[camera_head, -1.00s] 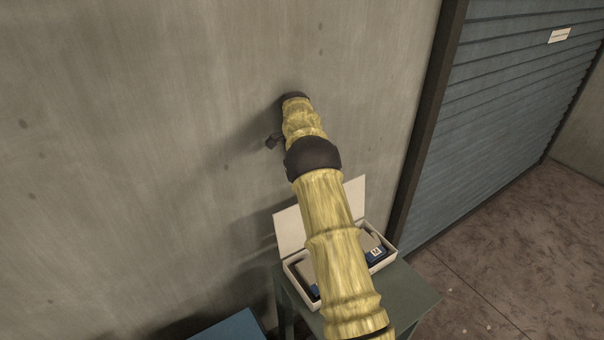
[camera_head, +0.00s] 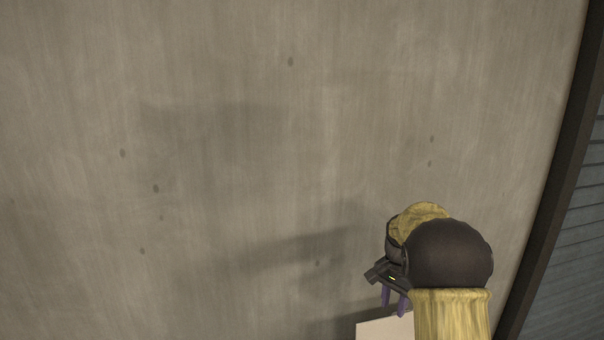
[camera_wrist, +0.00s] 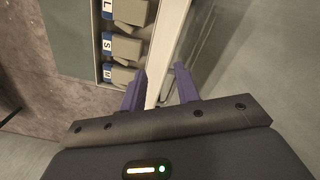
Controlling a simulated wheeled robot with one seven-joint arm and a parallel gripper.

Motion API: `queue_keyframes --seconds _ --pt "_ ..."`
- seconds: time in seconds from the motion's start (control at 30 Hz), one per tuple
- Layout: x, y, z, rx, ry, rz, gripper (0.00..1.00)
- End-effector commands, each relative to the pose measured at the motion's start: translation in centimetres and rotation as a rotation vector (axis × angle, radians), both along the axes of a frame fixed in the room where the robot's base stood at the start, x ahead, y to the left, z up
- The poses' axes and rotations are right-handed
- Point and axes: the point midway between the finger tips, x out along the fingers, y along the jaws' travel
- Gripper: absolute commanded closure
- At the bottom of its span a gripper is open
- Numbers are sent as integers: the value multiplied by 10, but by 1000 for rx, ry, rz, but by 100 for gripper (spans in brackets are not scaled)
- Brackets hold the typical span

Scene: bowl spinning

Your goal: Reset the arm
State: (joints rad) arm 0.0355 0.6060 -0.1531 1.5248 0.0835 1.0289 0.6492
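My gripper (camera_head: 394,299) hangs at the lower right of the head view, beside my dark wrist joint and in front of the wall. Its two purple fingers point down. The box lid (camera_head: 385,328) shows at the bottom of the head view, just below the fingers.
The box holds several grey items with blue labels, one marked S (camera_wrist: 109,46). A grey-green table (camera_wrist: 65,35) lies beside it. A concrete wall (camera_head: 220,150) fills most of the head view. A blue shutter (camera_head: 570,265) is at the right edge.

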Motion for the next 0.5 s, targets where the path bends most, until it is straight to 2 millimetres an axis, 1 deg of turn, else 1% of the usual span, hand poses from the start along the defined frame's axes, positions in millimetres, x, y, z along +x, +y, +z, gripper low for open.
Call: queue_keyframes --seconds 0.03,0.17,0.37,0.5 --pt "-11 5 1 3 -11 38 68" --pt "-38 16 0 3 -43 150 68" --pt "-85 34 -3 -4 -93 326 68" --pt "-121 46 -7 -15 -126 454 68"
